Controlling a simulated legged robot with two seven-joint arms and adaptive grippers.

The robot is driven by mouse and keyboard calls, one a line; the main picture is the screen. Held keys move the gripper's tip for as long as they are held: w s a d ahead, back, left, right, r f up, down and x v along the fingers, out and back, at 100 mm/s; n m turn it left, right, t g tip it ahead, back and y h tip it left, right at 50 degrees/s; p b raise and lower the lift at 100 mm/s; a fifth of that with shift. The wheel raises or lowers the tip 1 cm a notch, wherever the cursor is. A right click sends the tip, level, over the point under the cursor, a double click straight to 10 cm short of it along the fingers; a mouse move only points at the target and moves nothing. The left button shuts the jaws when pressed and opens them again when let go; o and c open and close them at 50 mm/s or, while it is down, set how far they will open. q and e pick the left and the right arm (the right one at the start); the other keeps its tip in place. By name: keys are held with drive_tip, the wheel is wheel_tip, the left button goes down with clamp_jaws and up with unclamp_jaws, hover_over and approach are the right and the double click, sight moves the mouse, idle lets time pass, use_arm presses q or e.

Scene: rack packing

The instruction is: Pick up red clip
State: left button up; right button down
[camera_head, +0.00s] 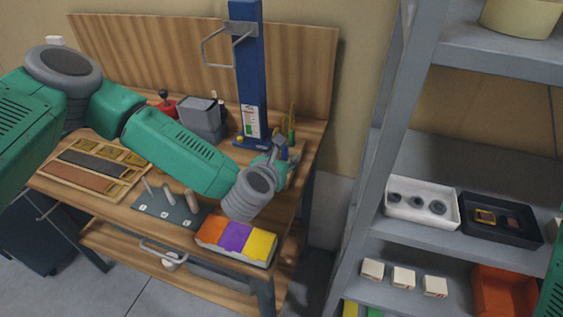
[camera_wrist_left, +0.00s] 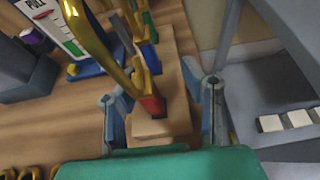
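In the left wrist view the red clip (camera_wrist_left: 152,104) has a red body and a yellow upper part. It sits at the near end of a stepped wooden block (camera_wrist_left: 168,127), in line with a blue one and a green one behind it. My left gripper (camera_wrist_left: 162,110) is open, one finger on each side of the block and the red clip, with visible gaps. In the head view my left gripper (camera_head: 280,150) is at the right end of the workbench, and the red clip cannot be made out there. My right gripper is not in view.
A blue post (camera_head: 250,75) stands just behind the left gripper. A grey bin (camera_head: 201,117) and a box with orange, purple and yellow sections (camera_head: 236,240) are on the workbench (camera_head: 110,215). A grey shelf rack (camera_head: 385,140) with trays stands to the right.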

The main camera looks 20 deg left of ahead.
sight(279, 153)
use_arm(q)
drive_tip(key=c, duration=0.7)
drive_tip(key=shift+a, duration=0.3)
clamp_jaws()
drive_tip(key=shift+a+f, duration=0.2)
drive_tip(key=shift+a, duration=0.45)
drive_tip(key=shift+d+r, duration=0.15)
drive_tip(key=shift+r, duration=0.1)
drive_tip(key=r, duration=0.4)
drive_tip(key=shift+d+r+b, duration=0.3)
drive_tip(key=shift+d+r, duration=0.05)
drive_tip(key=shift+r, duration=0.05)
drive_tip(key=s+a+r+p, duration=0.1)
drive_tip(key=s+a+r, duration=0.8)
drive_tip(key=a+r, duration=0.35)
drive_tip(key=w+f, duration=0.1)
drive_tip(key=w, duration=0.6)
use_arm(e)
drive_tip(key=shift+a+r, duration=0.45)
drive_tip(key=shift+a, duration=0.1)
